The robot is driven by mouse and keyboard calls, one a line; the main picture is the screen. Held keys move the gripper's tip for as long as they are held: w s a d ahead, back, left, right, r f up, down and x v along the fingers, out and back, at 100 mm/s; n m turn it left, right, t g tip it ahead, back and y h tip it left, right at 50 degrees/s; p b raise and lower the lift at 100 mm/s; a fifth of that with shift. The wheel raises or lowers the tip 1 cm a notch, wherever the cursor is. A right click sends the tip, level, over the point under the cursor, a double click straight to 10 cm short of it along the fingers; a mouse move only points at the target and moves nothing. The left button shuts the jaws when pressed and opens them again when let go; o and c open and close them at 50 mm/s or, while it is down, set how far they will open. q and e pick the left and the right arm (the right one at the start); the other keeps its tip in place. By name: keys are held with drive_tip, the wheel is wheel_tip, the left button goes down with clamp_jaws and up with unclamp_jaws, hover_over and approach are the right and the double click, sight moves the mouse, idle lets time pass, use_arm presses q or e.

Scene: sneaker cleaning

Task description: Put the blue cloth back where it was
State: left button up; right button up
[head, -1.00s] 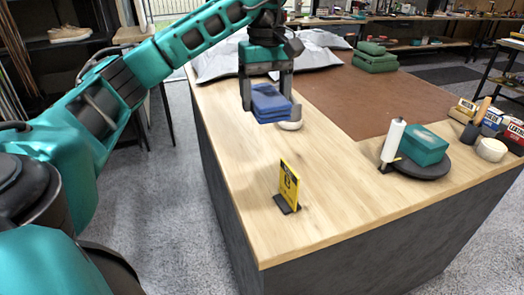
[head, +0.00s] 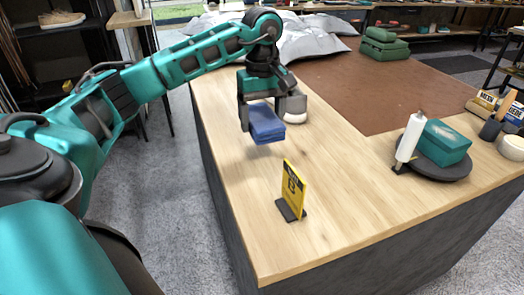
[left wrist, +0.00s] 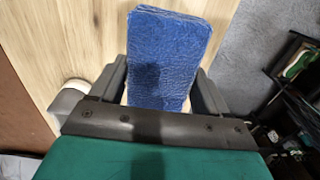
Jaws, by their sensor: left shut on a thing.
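The folded blue cloth (head: 266,124) is held by my left gripper (head: 264,114) above the left part of the wooden tabletop (head: 240,180). The gripper points down, with a finger on each side of the cloth. In the left wrist view the cloth (left wrist: 162,58) shows as a blue, textured folded pad between the two fingers (left wrist: 163,95), over wood, with grey floor to the right. A gap shows between the cloth and the tabletop in the head view. My right gripper is in neither view.
A yellow numbered card (head: 293,189) stands on a black base nearer the front edge. A whitish round thing (head: 291,119) sits partly hidden behind the gripper. A brown mat (head: 370,90) lies behind.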

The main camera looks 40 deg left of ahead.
sight(262, 116)
use_arm(q)
wheel_tip(262, 116, down, 9)
drive_tip(key=shift+f, duration=0.1)
idle(0.3)
drive_tip(key=shift+f, duration=0.1)
drive_tip(key=o, duration=0.9)
wheel_tip(262, 116, up, 12)
drive_tip(key=shift+r, duration=0.2)
idle(0.5)
